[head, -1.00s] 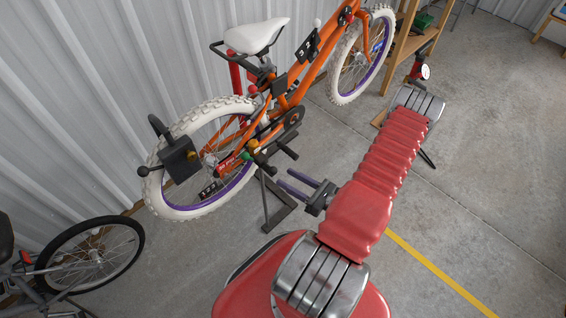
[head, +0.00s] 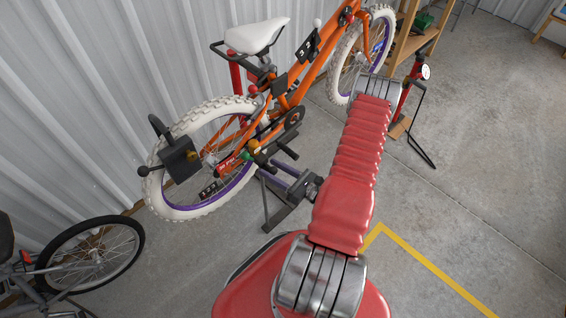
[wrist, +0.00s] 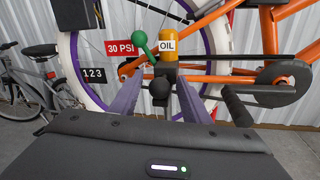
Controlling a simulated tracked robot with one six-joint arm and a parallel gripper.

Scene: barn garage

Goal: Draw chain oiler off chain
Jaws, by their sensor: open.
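The chain oiler, an amber bottle marked OIL (wrist: 168,47) on a dark body with a black ball knob, sits at the chain of the orange bicycle in the wrist view. It shows small beside the rear wheel in the head view (head: 254,144). A green ball-ended lever (wrist: 140,39) stands just left of the bottle. The bicycle's chain (wrist: 222,80) runs right to the chainring. My gripper (wrist: 158,90) is open and empty. Its purple fingers stand either side of the knob in the wrist picture; I cannot tell whether the knob lies between them in depth.
A black pedal crank (wrist: 236,105) lies close right of my right finger. A red 30 PSI tag (wrist: 120,48) and a 123 plate hang at left by the wheel. A dark box (head: 180,158) is at the rear wheel. A second bicycle (head: 92,250) stands at left. The floor at right is mostly clear.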

